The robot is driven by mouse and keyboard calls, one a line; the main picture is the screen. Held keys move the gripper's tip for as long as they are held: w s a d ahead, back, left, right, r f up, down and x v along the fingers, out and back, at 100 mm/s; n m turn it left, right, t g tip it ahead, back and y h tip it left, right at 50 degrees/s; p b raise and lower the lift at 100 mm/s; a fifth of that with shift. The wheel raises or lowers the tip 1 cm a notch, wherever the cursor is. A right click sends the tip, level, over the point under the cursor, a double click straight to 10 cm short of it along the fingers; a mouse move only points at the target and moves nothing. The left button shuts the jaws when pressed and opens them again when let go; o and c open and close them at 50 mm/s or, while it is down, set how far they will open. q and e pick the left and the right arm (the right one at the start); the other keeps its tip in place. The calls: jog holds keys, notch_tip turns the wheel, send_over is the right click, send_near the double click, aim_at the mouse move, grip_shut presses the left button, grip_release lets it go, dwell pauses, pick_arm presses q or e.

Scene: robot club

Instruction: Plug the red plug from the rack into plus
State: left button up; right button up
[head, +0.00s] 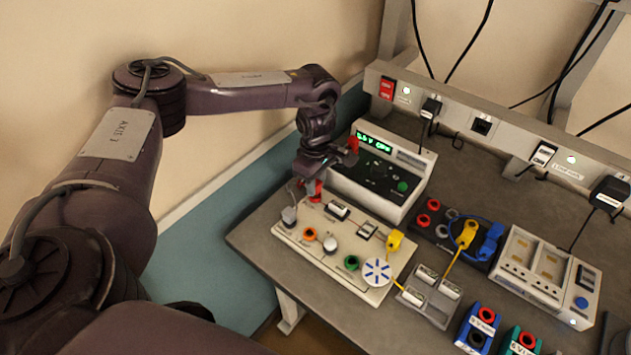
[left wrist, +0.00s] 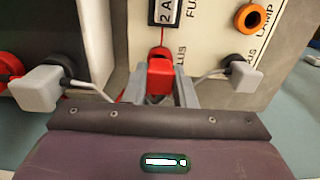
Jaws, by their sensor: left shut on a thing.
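My left gripper (head: 315,183) is shut on the red plug (head: 315,192) at the back left of the cream circuit board (head: 293,236). In the left wrist view the red plug (left wrist: 160,78) sits between the two fingers of my left gripper (left wrist: 160,92), just in front of a red part by the partly hidden PLUS lettering (left wrist: 181,57). The plug covers most of the plus socket, so I cannot tell how deep it sits. The fuse holder (left wrist: 163,12) and the orange LAMP socket (left wrist: 248,17) are beyond it. My right gripper is not in view.
A power supply (head: 384,172) with a green display stands close behind the gripper. A yellow plug (head: 394,240) sits at the board's right end. A dark block (head: 424,219) with red sockets and a multi-slot unit (head: 544,272) stand to the right. Bare bench (head: 263,240) shows left of the board.

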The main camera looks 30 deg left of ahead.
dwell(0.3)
pick_arm(q)
jog(key=shift+f, duration=0.45)
jog(key=shift+f+b, duration=0.1)
jog(key=shift+b, duration=0.2)
dwell(0.4)
jog(key=shift+f, duration=0.25)
dwell(0.6)
jog(key=o, duration=1)
